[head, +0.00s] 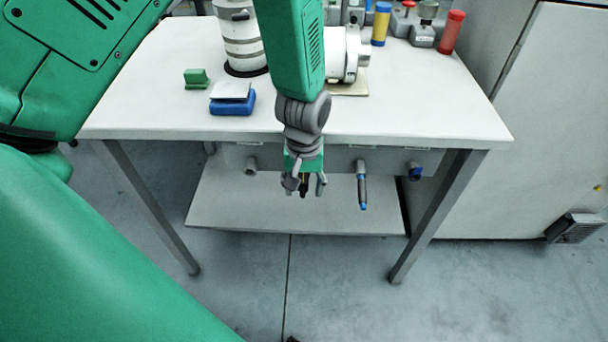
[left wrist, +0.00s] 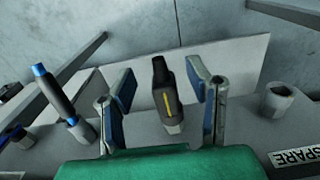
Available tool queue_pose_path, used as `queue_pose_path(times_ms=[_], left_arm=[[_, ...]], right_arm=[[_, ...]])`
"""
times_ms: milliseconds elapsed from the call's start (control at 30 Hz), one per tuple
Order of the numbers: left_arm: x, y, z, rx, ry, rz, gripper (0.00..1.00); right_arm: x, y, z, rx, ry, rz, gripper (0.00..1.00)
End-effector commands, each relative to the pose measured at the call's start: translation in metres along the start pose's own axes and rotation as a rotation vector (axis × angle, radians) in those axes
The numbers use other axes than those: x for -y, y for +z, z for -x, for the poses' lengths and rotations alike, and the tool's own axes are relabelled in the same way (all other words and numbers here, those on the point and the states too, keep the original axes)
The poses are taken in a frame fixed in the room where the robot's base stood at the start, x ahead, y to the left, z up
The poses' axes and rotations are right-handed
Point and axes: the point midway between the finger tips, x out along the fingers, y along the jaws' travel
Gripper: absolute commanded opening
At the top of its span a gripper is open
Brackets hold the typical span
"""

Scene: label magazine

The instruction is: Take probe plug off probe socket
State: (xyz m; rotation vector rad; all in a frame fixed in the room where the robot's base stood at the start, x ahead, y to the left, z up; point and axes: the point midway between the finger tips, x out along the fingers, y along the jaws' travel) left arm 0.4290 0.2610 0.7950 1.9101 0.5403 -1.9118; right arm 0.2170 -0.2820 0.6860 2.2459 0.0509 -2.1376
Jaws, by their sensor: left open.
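A dark plug with a yellow stripe (left wrist: 167,97), which I take to be the probe plug, sits in a socket on the panel under the table's front edge. Its socket (left wrist: 173,127) shows only in part beneath it. The plug shows as a dark tip in the head view (head: 303,187). My left gripper (head: 304,184) is open around it; in the left wrist view the gripper's fingers (left wrist: 166,88) stand on both sides with visible gaps. My right gripper is not in view.
A second dark plug with a blue tip (head: 362,190) hangs right of the gripper. An empty grey socket (head: 250,167) is at left, by a SPARE label (left wrist: 292,159). A blue fitting (head: 415,172) is at far right. A lower shelf (head: 230,208) lies below.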

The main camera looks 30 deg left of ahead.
Motion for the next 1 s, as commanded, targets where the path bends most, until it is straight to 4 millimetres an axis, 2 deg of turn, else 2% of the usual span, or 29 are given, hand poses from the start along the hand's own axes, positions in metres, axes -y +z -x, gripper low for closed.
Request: queue_pose_path(times_ms=[367, 400, 500, 733, 1000], left_arm=[[0.000, 0.000, -0.005, 0.000, 0.000, 0.000, 0.45], [0.000, 0.000, -0.005, 0.000, 0.000, 0.000, 0.31], [0.000, 0.000, -0.005, 0.000, 0.000, 0.000, 0.00], [0.000, 0.001, -0.005, 0.000, 0.000, 0.000, 0.00], [0.000, 0.013, -0.005, 0.003, -0.001, -0.002, 0.00]], right_arm=[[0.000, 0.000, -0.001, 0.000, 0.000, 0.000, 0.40], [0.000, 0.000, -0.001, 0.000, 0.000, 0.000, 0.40], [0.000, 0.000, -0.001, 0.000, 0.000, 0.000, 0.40], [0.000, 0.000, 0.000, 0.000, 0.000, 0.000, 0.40], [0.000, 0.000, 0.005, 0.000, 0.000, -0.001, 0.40]])
